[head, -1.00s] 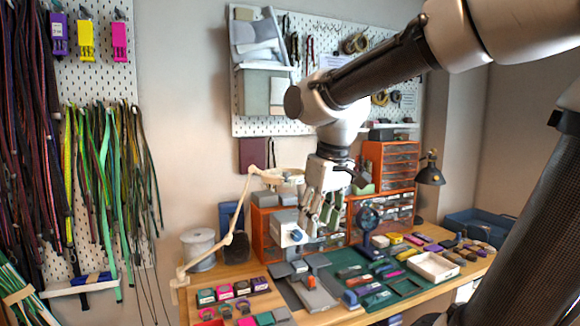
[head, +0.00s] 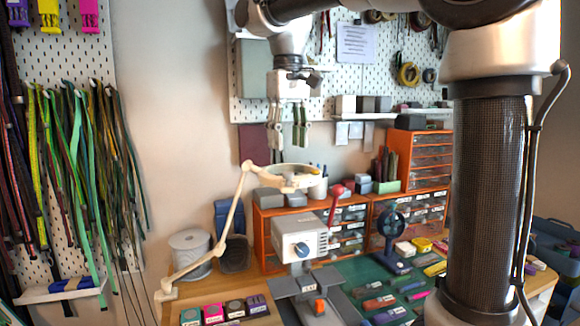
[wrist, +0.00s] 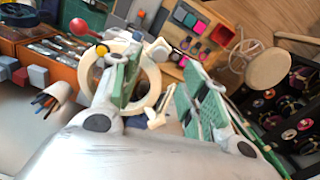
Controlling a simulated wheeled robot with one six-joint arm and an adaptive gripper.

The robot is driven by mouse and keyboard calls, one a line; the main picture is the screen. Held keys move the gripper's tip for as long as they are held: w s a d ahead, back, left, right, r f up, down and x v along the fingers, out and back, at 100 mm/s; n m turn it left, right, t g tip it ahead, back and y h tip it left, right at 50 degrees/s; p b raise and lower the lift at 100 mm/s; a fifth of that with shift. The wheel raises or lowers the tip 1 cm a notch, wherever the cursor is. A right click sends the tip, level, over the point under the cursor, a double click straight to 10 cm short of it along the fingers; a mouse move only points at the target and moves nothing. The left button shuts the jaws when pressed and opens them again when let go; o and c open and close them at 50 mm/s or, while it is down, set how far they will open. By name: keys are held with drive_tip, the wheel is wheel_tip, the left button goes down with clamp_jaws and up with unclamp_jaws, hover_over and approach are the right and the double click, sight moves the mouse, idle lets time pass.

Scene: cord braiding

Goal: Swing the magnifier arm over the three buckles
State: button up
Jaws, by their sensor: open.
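The magnifier is a cream jointed arm (head: 238,208) rising from the table's left edge, with a pale ring head (head: 290,180) above the desk; the ring also shows in the wrist view (wrist: 152,97). My gripper (head: 287,146) points down just above the ring in the head view, fingers apart. In the wrist view my gripper (wrist: 160,92) has its green-padded fingers spread, the left one overlapping the ring; I cannot tell whether it touches. I cannot pick out the three buckles for sure among the small coloured pieces (head: 380,303) on the table.
A grey press-like machine (head: 298,240) with a red-knobbed lever (head: 337,190) stands below the ring. Orange drawer units (head: 262,238) are behind it. A white spool (head: 190,252) stands at left, and a small dark fan (head: 392,240) at right. Cords hang on the left wall.

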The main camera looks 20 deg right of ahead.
wheel_tip(320, 180, down, 7)
drive_tip(key=shift+f, duration=0.1)
idle(0.3)
clamp_jaws()
